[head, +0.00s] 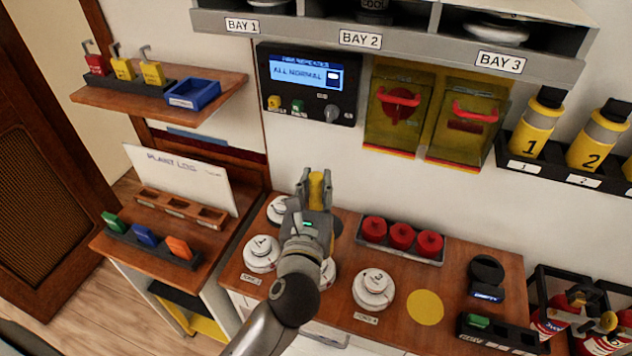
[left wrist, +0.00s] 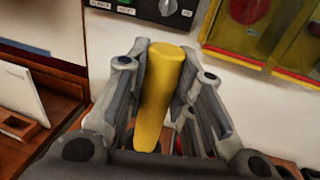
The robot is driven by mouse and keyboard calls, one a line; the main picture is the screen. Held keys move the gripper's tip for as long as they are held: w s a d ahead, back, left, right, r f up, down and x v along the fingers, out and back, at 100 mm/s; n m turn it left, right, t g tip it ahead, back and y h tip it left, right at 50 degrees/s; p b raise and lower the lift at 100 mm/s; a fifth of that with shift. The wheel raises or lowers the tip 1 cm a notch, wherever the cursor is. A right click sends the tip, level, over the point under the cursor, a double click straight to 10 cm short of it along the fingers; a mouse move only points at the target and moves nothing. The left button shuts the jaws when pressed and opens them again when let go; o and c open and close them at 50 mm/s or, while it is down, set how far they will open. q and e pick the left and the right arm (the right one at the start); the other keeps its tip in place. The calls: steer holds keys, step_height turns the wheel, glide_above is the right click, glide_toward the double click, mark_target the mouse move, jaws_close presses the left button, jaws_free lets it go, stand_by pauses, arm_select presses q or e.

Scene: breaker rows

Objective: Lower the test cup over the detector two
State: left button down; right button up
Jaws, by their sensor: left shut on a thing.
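My left gripper (head: 318,182) is shut on a yellow upright piece, the visible part of the test cup (left wrist: 162,95). The gripper is near the wall side of the wooden bench; its exact height is unclear. The cup's lower part is hidden. White round detectors stand on the bench: one marked 1 (head: 261,254) left of my arm, one marked 3 (head: 374,289) right of it, and another (head: 277,209) behind. A further white detector (head: 327,272) is mostly hidden by my wrist, its number covered; from its place between 1 and 3 it appears to be detector two. My right gripper is not in view.
A tray with red round caps (head: 402,237) stands right of the gripper. A flat yellow disc (head: 425,307) and a black stand (head: 486,272) are further right. The panel (head: 308,84) and yellow covers (head: 398,108) are on the wall behind.

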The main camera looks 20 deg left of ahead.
mark_target(316, 207)
arm_select(q)
step_height(316, 207, down, 4)
steer(key=b, duration=0.3)
steer(key=shift+f, duration=0.1)
steer(key=shift+f+b, duration=0.6)
steer(key=shift+f, duration=0.2)
steer(key=shift+p, duration=0.35)
stand_by(0.4)
steer(key=shift+p, duration=0.7)
stand_by(0.6)
steer(key=shift+f+b, duration=0.85)
steer(key=shift+f, duration=0.6)
steer(key=c, duration=1.2)
jaws_free()
steer(key=shift+o, duration=0.2)
steer(key=shift+s, duration=0.1)
steer(key=shift+f, duration=0.1)
